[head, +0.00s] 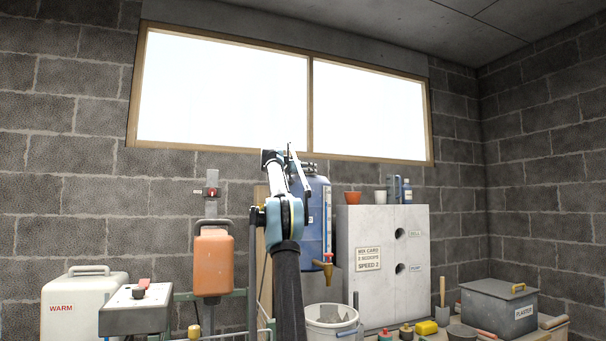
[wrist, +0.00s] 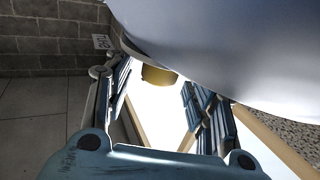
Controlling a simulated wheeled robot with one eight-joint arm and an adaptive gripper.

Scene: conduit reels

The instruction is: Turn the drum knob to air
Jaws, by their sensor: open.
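The blue drum (head: 318,215) stands upright behind my arm in the head view, partly hidden by it. Its pale curved surface (wrist: 220,45) fills the upper right of the wrist view. A yellow-brown knob-like piece (wrist: 158,80) shows below that surface, between my fingers. My gripper (head: 298,165) is at the top of the drum, with its fingers apart; it also shows in the wrist view (wrist: 155,88). I cannot tell whether either finger touches the knob. A small white tag (wrist: 101,42) stands beside the left finger, its lettering too small to read surely. The knob's setting cannot be told.
A brass tap with a red handle (head: 328,262) sits low on the drum, above a white bucket (head: 333,318). A grey cabinet (head: 385,226) with pots on top stands close right. An orange container (head: 214,265) is at left. The window (head: 220,90) is behind.

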